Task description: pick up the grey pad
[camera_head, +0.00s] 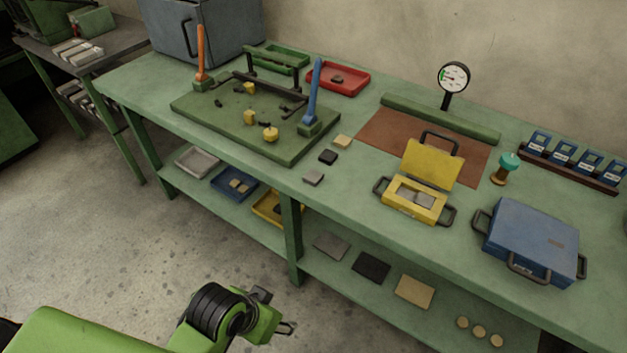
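A small grey pad (313,178) lies flat near the front edge of the green workbench. A black pad (328,157) and a cream pad (342,142) lie behind it in a slanting row. A larger grey square (331,245) lies on the lower shelf. My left gripper (280,310) is low at the bottom of the view, in front of the bench and well apart from the small grey pad. Its fingers look spread, with nothing seen between them. My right gripper is not in view.
A green fixture plate (188,106) with orange and blue levers stands left of the pads. An open yellow case (432,165) and a blue case (533,240) stand right. A bench leg (292,240) rises near my gripper. Bench top around the grey pad is clear.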

